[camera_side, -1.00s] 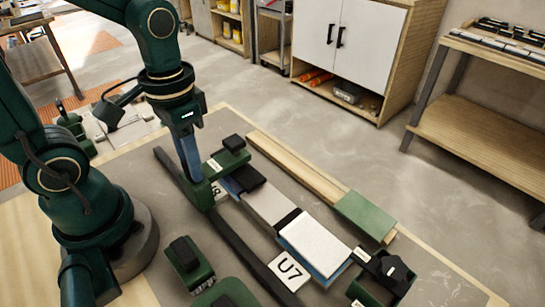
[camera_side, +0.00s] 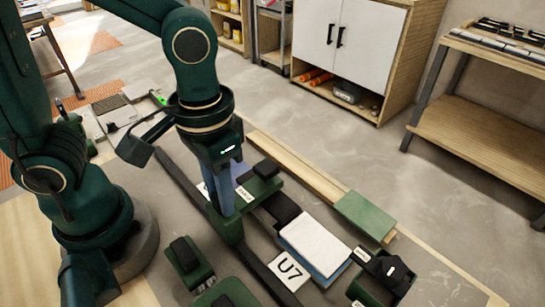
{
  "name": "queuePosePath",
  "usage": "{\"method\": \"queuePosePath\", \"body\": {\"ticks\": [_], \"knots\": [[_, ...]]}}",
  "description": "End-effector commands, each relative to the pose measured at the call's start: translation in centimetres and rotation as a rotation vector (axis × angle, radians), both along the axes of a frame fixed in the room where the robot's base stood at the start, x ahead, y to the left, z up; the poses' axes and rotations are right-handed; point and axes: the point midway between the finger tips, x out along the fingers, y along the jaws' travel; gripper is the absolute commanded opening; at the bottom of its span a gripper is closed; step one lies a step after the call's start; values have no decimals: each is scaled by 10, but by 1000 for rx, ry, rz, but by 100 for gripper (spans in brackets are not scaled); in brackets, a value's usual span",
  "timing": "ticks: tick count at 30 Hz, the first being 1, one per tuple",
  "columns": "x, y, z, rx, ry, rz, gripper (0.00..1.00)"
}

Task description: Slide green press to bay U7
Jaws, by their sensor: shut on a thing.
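The green press (camera_side: 262,187) straddles the dark rail, with a black block on its top. It stands up and left of the U7 bay label (camera_side: 288,270), short of level with it. My gripper (camera_side: 228,212) points down with its blue fingers on the press's green body at the rail and is shut on it. The fingertips are partly hidden by the press. A white tile (camera_side: 313,243) lies on a blue base beside the U7 label, right of the press. A black pad (camera_side: 280,207) sits between the press and that tile.
The dark rail (camera_side: 178,168) runs diagonally across the bench. Green clamps with black tops (camera_side: 187,258) stand at the front, and another (camera_side: 385,272) stands right of the tile. A wooden beam with a green block (camera_side: 363,215) lies behind.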

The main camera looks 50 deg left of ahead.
Motion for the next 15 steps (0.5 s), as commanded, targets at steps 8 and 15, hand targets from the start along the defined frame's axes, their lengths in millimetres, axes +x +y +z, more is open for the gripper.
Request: {"method": "queuePosePath", "body": {"ticks": [8,15], "knots": [[1,-25,1,-3,-4,-4,0],[1,-46,1,-4,-6,-3,0]]}}
